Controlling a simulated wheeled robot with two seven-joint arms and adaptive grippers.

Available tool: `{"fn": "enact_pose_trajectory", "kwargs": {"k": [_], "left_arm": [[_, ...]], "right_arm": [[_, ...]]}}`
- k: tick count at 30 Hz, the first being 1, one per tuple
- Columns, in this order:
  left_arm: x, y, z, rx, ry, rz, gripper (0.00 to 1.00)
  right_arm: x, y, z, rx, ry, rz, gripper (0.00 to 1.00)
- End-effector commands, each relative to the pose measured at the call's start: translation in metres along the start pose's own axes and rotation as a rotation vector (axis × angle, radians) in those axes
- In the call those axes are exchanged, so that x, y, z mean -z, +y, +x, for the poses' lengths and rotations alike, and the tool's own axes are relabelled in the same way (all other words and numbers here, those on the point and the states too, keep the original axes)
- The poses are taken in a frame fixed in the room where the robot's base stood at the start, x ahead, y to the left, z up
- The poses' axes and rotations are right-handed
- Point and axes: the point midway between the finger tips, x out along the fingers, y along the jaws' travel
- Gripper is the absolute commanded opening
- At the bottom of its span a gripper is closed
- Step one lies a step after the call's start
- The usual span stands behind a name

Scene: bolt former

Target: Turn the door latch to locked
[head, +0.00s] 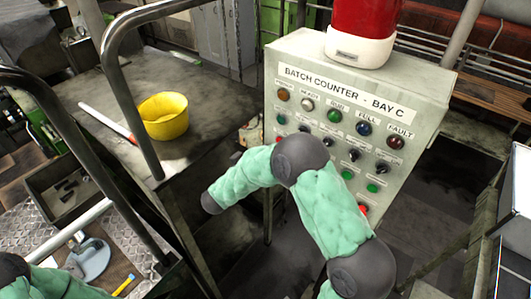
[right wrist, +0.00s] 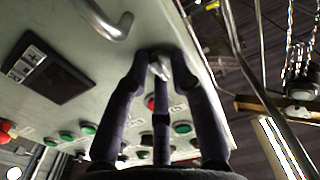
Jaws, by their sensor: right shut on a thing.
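In the right wrist view, my right gripper (right wrist: 161,60) has its fingers closed around a small silver metal piece, which looks like the door latch (right wrist: 163,70), at the edge of the pale cabinet (right wrist: 105,72). The fingers cover most of the piece, so I cannot tell which way it points.
A curved metal handle (right wrist: 112,28) and a black display (right wrist: 45,72) are on the cabinet near the gripper. A red lamp (head: 366,18) stands on top. A yellow bowl (head: 164,116) sits on the bench to the left, behind a metal rail (head: 112,75).

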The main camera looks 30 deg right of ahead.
Motion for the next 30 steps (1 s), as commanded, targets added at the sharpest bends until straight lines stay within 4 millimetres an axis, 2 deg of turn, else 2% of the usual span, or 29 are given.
{"fn": "enact_pose_trajectory", "kwargs": {"k": [1, 3, 13, 17, 30], "left_arm": [[0.000, 0.000, 0.000, 0.000, 0.000, 0.000, 0.00], [0.000, 0.000, 0.000, 0.000, 0.000, 0.000, 0.00], [0.000, 0.000, 0.000, 0.000, 0.000, 0.000, 0.00], [0.000, 0.000, 0.000, 0.000, 0.000, 0.000, 0.00], [0.000, 0.000, 0.000, 0.000, 0.000, 0.000, 0.00]], "right_arm": [[-0.001, 0.000, 0.000, 0.000, -0.002, -0.003, 0.33], [-0.001, 0.000, 0.000, 0.000, -0.002, -0.002, 0.48], [0.000, 0.000, -0.001, 0.001, -0.001, 0.000, 0.48], [-0.001, -0.001, -0.010, 0.004, -0.001, 0.000, 0.48], [-0.001, -0.001, -0.091, 0.005, -0.001, -0.002, 0.48]]}}
